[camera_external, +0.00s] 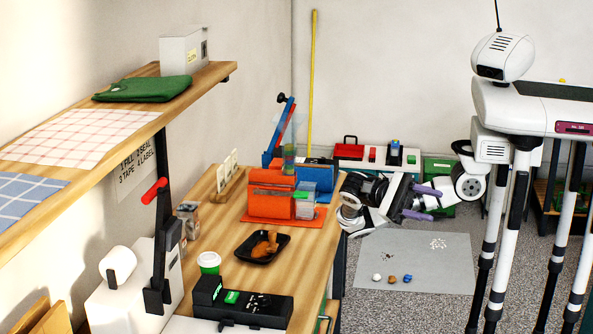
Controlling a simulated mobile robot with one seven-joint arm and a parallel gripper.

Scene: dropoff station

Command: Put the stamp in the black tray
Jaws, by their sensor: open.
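The black tray (249,255) is a small shallow dish on the wooden counter, with brown pieces in it. I cannot make out for sure which object is the stamp; a small dark upright item with a blue-green top (395,152) on the low surface at the back might be it. My gripper (434,205) has two purple fingers, apart and with nothing visible between them. It is right of the counter, above the floor near the grey mat, well away from the tray.
Orange and blue bins (270,194) stand on the counter (215,247) behind the tray. A shelf (128,105) overhangs at left. The grey mat (415,255) holds small items.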

